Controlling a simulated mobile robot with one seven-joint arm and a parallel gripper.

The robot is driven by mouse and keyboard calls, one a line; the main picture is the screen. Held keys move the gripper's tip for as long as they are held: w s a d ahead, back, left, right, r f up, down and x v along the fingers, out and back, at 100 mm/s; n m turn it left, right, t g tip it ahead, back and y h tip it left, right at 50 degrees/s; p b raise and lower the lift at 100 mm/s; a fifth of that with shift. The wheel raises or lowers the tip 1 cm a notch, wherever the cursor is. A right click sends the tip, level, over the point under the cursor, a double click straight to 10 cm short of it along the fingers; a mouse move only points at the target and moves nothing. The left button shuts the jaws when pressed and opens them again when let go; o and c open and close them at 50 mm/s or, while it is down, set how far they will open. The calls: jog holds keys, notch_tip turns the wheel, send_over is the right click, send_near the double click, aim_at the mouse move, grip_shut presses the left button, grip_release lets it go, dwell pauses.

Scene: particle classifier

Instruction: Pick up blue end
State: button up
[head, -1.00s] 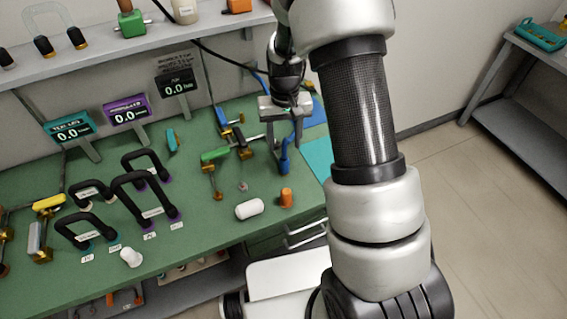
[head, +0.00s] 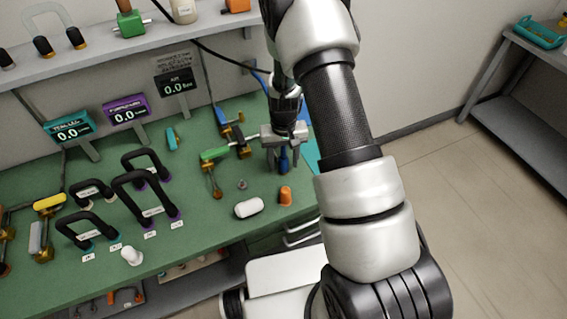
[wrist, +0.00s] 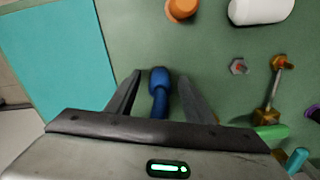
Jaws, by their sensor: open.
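The blue end (wrist: 158,92) is a blue piece with a rounded head and a narrower neck. In the wrist view it lies between the two fingers of my gripper (wrist: 161,79), with a gap on each side. My gripper is open. In the head view the gripper (head: 283,160) points down at the right part of the green bench, its fingers on either side of the blue end (head: 283,158). The blue end's lower part is hidden by the gripper body in the wrist view.
An orange piece (head: 285,196), a white cylinder (head: 249,207) and a small nut (head: 241,184) lie nearby on the green bench (head: 205,240). A green-handled tool (head: 214,154) is left of the gripper. A teal mat (wrist: 55,60) lies beside it in the wrist view.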

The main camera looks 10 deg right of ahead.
aim_at(284, 158)
jog(key=c, duration=1.1)
notch_tip(284, 158, up, 10)
jog(key=shift+r, duration=0.1)
